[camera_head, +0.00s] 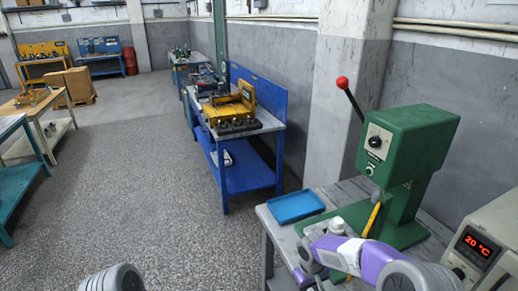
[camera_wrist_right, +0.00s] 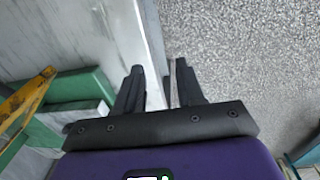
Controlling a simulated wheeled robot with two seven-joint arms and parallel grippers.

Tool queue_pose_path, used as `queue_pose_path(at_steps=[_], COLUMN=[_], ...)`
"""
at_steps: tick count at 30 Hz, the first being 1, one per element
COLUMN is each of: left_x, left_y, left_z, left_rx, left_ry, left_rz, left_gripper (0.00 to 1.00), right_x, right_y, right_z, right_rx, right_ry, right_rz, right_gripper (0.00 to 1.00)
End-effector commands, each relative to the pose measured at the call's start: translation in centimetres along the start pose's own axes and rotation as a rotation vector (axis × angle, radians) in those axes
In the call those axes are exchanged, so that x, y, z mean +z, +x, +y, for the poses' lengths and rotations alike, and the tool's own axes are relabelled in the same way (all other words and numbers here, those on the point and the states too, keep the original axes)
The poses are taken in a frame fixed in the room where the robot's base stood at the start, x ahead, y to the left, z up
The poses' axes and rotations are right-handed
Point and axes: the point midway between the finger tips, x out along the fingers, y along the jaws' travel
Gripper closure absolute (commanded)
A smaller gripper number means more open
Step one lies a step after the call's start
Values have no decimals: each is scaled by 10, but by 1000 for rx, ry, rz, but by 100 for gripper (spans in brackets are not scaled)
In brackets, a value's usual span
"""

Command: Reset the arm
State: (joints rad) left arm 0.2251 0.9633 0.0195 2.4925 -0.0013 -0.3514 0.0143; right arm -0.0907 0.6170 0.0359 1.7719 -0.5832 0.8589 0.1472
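My right arm (camera_head: 360,258), purple and grey, reaches in from the lower right of the head view, over the workbench beside the green press. In the right wrist view my right gripper (camera_wrist_right: 158,72) shows two dark fingers with a gap between them. Nothing is held between them. The fingers are at the bench edge (camera_wrist_right: 152,35), with the speckled floor beyond on the right. Of my left arm only a rounded grey part (camera_head: 112,280) shows at the bottom of the head view; its gripper is out of view.
The green press (camera_head: 415,140) with a red-knobbed lever stands on the bench, close to my right arm. A blue tray (camera_head: 296,206) lies to its left. A temperature box (camera_head: 485,245) reads 20 °C at the right. A blue bench (camera_head: 225,175) stands farther back. The floor (camera_head: 130,190) is clear.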

Motion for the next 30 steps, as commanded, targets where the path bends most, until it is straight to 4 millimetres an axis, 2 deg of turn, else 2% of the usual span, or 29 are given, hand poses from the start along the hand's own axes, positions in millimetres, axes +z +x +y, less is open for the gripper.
queue_pose_path(at_steps=[1, 8, 11, 16, 21, 24, 30], left_x=[-1, 0, 0, -1, -1, -1, -1], left_y=[1, 1, 0, 1, 0, 0, 0], left_z=[0, 0, 0, 0, 0, 0, 0], left_rx=[0, 0, 0, 0, 0, 0, 0], left_ry=[0, 1, 1, 0, 0, 0, 0], left_rz=[2, 1, 1, 2, 1, 1, 1], left_gripper=[57, 57, 57, 57, 57, 57, 57], right_x=[7, 36, 57, 113, 160, 176, 185], right_y=[17, 79, 109, 158, 181, 186, 188], right_z=[-8, -52, -76, -120, -141, -145, -146], right_rx=[-36, -208, -294, -422, -442, -431, -420], right_ry=[5, 71, 137, 336, 520, 579, 613], right_rz=[-8, 6, 13, 23, 31, 34, 38], right_gripper=[62, 62, 62, 62, 62, 62, 62])
